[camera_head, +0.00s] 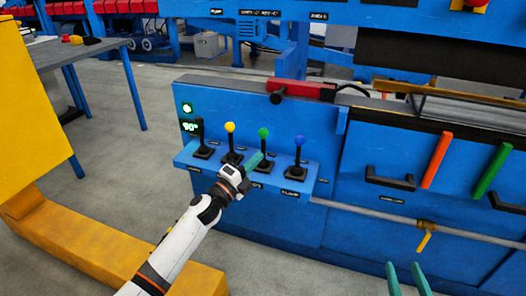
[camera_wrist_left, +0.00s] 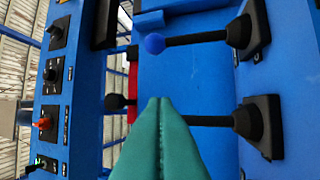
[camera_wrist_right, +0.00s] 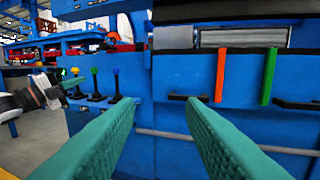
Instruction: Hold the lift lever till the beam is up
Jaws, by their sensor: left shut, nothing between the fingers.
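A row of levers stands on a blue ledge (camera_head: 320,172): a black-topped lever (camera_head: 201,131), a yellow-knobbed lever (camera_head: 231,137), a green-knobbed lever (camera_head: 263,133) and a blue-knobbed lever (camera_head: 299,143). Their labels are too small to read, so I cannot tell which is the lift lever. My left gripper (camera_head: 260,158) is shut and empty at the green-knobbed lever. In the left wrist view its fingertips (camera_wrist_left: 160,101) hide that lever's knob; contact is unclear. The blue-knobbed lever also shows there (camera_wrist_left: 195,40). My right gripper (camera_head: 405,266) is open and empty, low before the machine. I cannot identify the beam with certainty.
A red block with a black knob (camera_head: 300,88) sits above. Black handles (camera_head: 390,181), an orange bar (camera_head: 437,160) and a green bar (camera_head: 491,170) are at right.

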